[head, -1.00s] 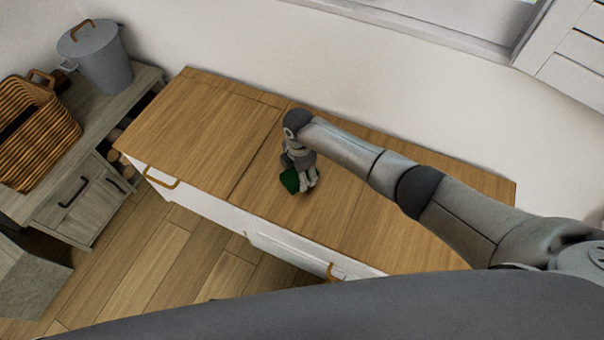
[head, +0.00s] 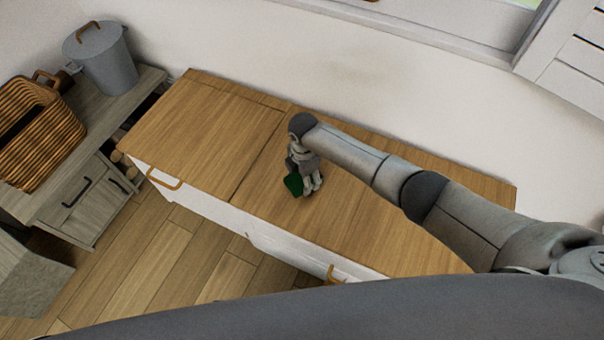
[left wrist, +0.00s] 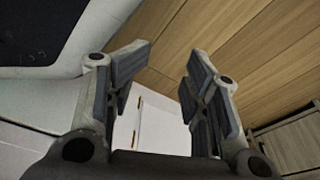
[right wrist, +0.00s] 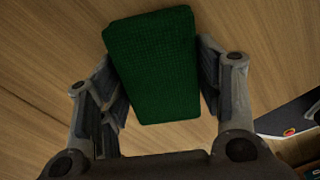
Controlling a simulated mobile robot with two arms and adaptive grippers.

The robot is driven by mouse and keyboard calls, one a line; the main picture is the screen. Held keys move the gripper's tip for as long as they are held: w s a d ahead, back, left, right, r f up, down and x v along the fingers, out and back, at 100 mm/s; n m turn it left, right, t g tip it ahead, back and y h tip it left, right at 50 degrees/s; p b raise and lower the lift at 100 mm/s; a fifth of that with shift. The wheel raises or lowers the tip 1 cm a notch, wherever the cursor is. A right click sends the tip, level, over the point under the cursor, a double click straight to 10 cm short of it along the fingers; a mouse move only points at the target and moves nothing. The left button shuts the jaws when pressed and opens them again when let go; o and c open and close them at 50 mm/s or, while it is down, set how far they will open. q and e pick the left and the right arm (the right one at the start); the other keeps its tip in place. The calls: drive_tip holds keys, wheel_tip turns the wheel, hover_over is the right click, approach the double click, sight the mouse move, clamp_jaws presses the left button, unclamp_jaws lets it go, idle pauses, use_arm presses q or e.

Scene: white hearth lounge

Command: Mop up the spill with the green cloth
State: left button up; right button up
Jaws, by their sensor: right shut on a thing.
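The green cloth (right wrist: 152,65) is a folded dark green block between the fingers of my right gripper (right wrist: 158,85), which is shut on it. In the head view the cloth (head: 293,185) shows beside the right gripper (head: 308,184), low over the wooden top of the cabinet (head: 215,125). I cannot tell whether the cloth touches the wood. No spill can be made out; the arm and gripper hide part of the top. My left gripper (left wrist: 160,95) shows in its own wrist view, with its fingers apart and nothing between them.
On the left, a grey sideboard (head: 122,92) bears a wicker basket (head: 45,140) and a grey lidded bin (head: 105,65). A white wall and window stand behind the cabinet. The left part of the cabinet top is clear.

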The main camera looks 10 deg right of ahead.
drive_tip(key=shift+s+d+p, duration=0.15)
drive_tip(key=shift+d+p, duration=0.1)
drive_tip(key=shift+p, duration=0.05)
drive_tip(key=shift+s+d+p, duration=0.3)
drive_tip(key=shift+d+p, duration=0.05)
use_arm(q)
drive_tip(key=s+a+f, duration=0.2)
drive_tip(key=s+a, duration=0.1)
drive_tip(key=shift+s+f, duration=0.2)
drive_tip(key=shift+f, duration=0.1)
use_arm(e)
drive_tip(key=shift+d, duration=0.15)
use_arm(q)
drive_tip(key=shift+p, duration=0.3)
use_arm(e)
drive_tip(key=shift+s+d, duration=0.15)
use_arm(q)
drive_tip(key=shift+s+f, duration=0.15)
drive_tip(key=shift+f, duration=0.05)
use_arm(e)
drive_tip(key=shift+s+d, duration=0.1)
drive_tip(key=shift+d, duration=0.05)
use_arm(q)
drive_tip(key=shift+s+a+f+p, duration=0.1)
drive_tip(key=shift+s+a+p, duration=0.1)
drive_tip(key=shift+p, duration=0.15)
use_arm(e)
drive_tip(key=shift+s+d, duration=0.15)
drive_tip(key=shift+d, duration=0.05)
